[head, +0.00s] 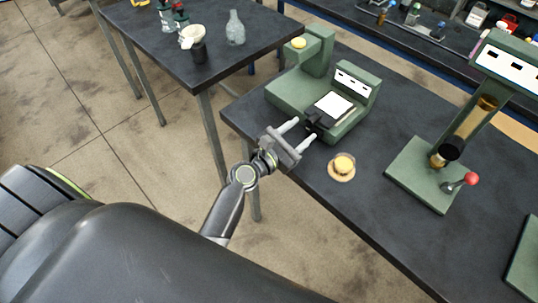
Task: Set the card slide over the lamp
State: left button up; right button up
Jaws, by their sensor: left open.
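A green device (290,92) stands near the far left corner of the dark table. A bright white square (335,105), which looks like the lit lamp face or a white card, lies on its low bed below an upright panel with dark marks. A black block (317,119), which seems to be the handle of the card slide, sits at the near left edge of that square. My left gripper (305,128) is open, its two pale fingers pointing at the black block from the table's near edge. Whether they touch it, I cannot tell. My right gripper is out of view.
A green stand (425,172) with an amber tube and red-knobbed lever is further right. Bare table (375,135) lies between. Another table (140,30) holds glassware.

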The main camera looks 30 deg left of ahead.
pick_arm(q)
jog(key=b+v, duration=0.2)
jog(key=v, duration=1.1)
jog(key=shift+b, duration=0.3)
jog(key=shift+d+r, duration=0.1)
